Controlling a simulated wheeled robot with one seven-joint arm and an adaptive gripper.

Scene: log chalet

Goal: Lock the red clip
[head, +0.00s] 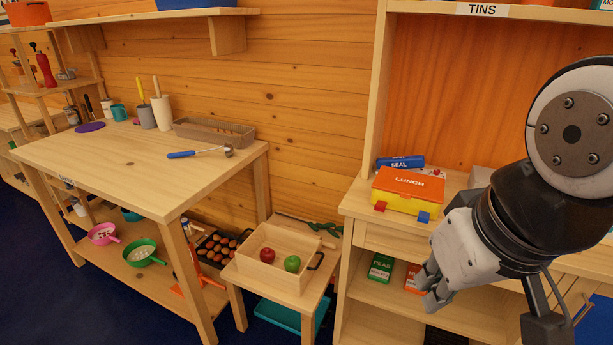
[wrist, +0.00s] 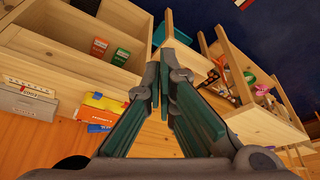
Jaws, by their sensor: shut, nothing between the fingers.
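The lunch box (head: 408,191) has an orange lid marked LUNCH and a yellow body, and sits on the wooden counter at right. The red clip (head: 380,206) is at the box's front left, low on the yellow side. A blue clip (head: 423,217) is at its front right. The clips are too small to tell whether they are locked. My gripper (head: 430,291) is shut and empty, pointing down in front of the counter, below and apart from the box. In the wrist view its fingers (wrist: 163,68) meet, with the box (wrist: 104,103) to their left.
A blue SEAL box (head: 400,162) lies behind the lunch box. Green (head: 381,267) and red (head: 413,278) packets stand on the shelf below the counter. A wooden crate (head: 265,276) with two fruits stands on a low table at left. A grey box (wrist: 28,101) shows in the wrist view.

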